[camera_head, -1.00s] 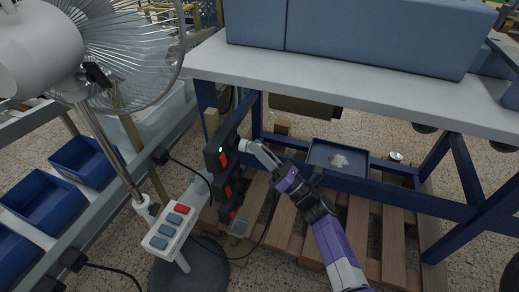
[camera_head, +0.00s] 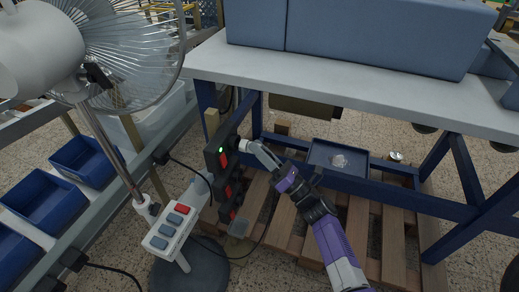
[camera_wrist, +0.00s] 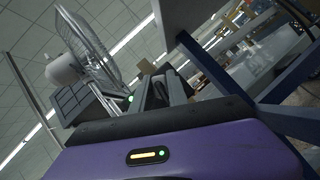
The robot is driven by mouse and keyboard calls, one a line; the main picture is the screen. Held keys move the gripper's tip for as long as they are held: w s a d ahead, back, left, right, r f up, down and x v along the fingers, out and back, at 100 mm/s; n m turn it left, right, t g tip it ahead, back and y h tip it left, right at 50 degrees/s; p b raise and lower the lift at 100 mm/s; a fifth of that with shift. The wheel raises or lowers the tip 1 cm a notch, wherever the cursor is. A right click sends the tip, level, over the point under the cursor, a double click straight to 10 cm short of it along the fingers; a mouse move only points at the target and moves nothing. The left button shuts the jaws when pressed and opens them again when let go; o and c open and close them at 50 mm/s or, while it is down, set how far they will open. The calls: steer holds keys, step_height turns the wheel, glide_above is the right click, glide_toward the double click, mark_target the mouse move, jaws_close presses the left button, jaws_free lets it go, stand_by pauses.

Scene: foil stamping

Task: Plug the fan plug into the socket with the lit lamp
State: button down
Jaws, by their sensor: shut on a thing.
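The black socket strip (camera_head: 224,185) stands upright beside the blue table leg, with several red switches down its face. A green lamp (camera_head: 221,150) glows at its top socket; a green light also shows in the wrist view (camera_wrist: 130,98). My gripper (camera_head: 244,146) is at the top socket beside that lamp, shut on the fan plug, which is mostly hidden by the fingers and the strip. I cannot tell how deep the plug sits. A dark cord (camera_head: 274,212) hangs below my gripper and curves down toward the fan base. The fan (camera_head: 125,50) stands at the left.
The fan's white control box (camera_head: 170,226) with red and blue buttons is left of the strip. The worktable (camera_head: 330,75) overhangs my arm. A blue tray (camera_head: 325,160) lies under it, above a wooden pallet (camera_head: 360,225). Blue bins (camera_head: 50,205) line the left side.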

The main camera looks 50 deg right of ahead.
steer(key=shift+w+a+b, duration=0.2)
steer(key=shift+w+a, duration=0.05)
steer(key=shift+w, duration=0.45)
steer(key=shift+w+a+b, duration=0.2)
steer(key=shift+w+a, duration=0.05)
steer(key=shift+w, duration=0.45)
steer(key=c, duration=1.2)
jaws_free()
steer(key=shift+s+f, duration=0.1)
steer(key=v, duration=0.7)
steer(key=shift+s, duration=0.25)
steer(key=shift+f, duration=0.1)
